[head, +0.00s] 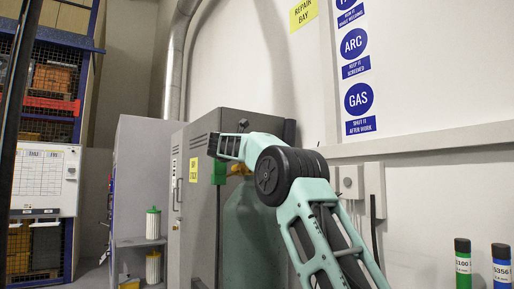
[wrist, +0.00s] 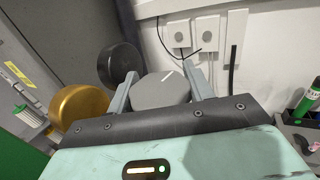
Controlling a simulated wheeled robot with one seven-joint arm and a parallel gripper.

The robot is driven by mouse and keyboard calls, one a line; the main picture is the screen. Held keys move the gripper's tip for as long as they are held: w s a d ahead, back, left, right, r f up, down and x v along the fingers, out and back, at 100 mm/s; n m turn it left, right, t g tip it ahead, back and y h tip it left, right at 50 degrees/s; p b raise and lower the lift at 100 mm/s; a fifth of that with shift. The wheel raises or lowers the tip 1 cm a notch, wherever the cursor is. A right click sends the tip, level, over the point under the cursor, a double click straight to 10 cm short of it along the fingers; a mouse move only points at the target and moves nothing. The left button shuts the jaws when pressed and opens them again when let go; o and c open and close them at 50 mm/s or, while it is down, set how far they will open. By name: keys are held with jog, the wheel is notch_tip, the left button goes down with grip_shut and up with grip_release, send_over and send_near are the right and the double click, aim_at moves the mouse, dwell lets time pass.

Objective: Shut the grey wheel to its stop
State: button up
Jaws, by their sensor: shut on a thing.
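The grey wheel (wrist: 162,92) shows in the wrist view between the two fingers of my gripper (wrist: 160,76), one finger at each side of its rim. My gripper is shut on it.
In the wrist view a black wheel (wrist: 119,64) is just up-left of the grey one, and a gold wheel (wrist: 81,106) is left. Grey wall boxes (wrist: 206,36) are behind. A grey cabinet (head: 197,205) stands beside the cylinder. Green and blue tubes stand at right.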

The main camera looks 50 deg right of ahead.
jog(key=m+g+p, duration=0.2)
jog(key=g+p, duration=0.1)
jog(key=m+g+p, duration=0.1)
jog(key=g+p, duration=0.1)
jog(key=shift+s+r, duration=0.15)
jog(key=shift+r, duration=0.15)
jog(key=m+g+p, duration=0.2)
jog(key=g+p, duration=0.1)
jog(key=shift+s+f, duration=0.15)
jog(key=shift+s, duration=0.05)
jog(key=shift+y+p, duration=0.3)
jog(key=shift+p, duration=0.05)
jog(key=shift+s+f+m+g, duration=0.1)
jog(key=shift+f+m+g, duration=0.1)
jog(key=shift+m+g, duration=0.25)
jog(key=o, duration=1)
jog(key=shift+c, duration=0.2)
notch_tip(320, 180, up, 10)
jog(key=p, duration=0.8)
